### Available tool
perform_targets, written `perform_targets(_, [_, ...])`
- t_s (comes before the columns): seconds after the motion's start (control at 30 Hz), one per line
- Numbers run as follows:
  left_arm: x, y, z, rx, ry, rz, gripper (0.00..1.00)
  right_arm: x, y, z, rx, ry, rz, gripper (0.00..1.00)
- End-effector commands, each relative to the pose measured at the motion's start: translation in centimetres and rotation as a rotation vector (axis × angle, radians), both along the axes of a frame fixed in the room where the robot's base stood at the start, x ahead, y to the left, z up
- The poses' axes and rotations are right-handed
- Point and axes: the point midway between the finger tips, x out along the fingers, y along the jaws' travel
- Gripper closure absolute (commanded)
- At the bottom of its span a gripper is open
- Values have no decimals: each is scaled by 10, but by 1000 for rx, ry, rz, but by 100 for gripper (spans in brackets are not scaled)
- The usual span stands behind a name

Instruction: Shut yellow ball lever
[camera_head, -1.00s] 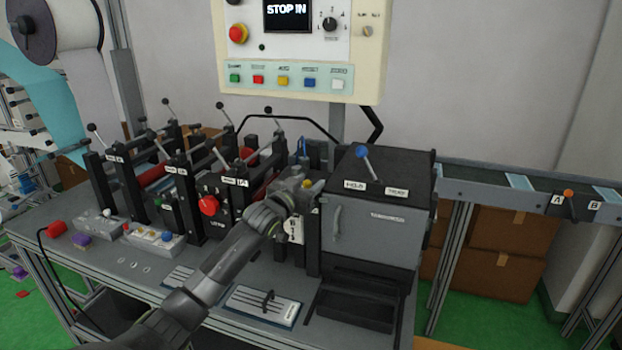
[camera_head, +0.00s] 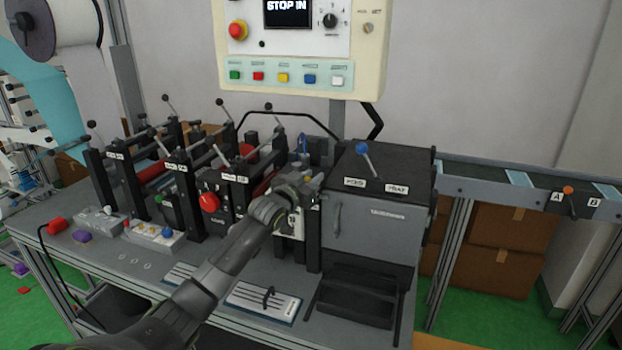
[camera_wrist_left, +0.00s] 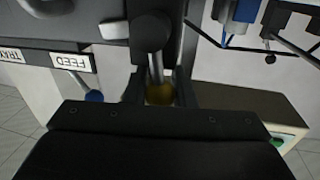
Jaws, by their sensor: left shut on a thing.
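The yellow ball lever (camera_wrist_left: 160,93) shows in the left wrist view, its ball low between my gripper's fingers and its metal stem rising from a dark round pivot. In the head view my left gripper (camera_head: 312,183) is at the front of the machine, just left of the dark grey box, and it covers the lever there. My left gripper is shut on the lever's ball; its dark body fills the bottom of the wrist view. My right gripper is not in view.
The dark grey box (camera_head: 375,225) carries a blue ball lever (camera_head: 364,150) on top. A control panel (camera_head: 300,50) hangs above, and roller stations with black ball levers stand left. A conveyor (camera_head: 520,187) with an orange ball lever (camera_head: 568,190) runs right.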

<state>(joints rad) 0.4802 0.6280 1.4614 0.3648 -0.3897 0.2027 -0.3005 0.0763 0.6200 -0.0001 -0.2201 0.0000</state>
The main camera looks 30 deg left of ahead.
Motion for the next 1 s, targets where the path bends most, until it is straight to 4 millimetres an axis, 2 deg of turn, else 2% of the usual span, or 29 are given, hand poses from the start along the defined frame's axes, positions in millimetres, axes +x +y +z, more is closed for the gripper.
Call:
perform_targets(0.3, [2, -9, 0, 156, 38, 0, 100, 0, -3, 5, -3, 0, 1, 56])
perform_targets(0.6, [2, -9, 0, 165, 40, 0, 100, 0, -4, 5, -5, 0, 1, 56])
perform_targets(0.63, [2, -9, 0, 164, 40, 0, 74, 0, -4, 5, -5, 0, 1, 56])
perform_targets(0.77, [2, -9, 0, 164, 40, 0, 57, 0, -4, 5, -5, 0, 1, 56])
perform_targets(1.0, [2, -9, 0, 163, 40, 0, 55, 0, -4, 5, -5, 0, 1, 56])
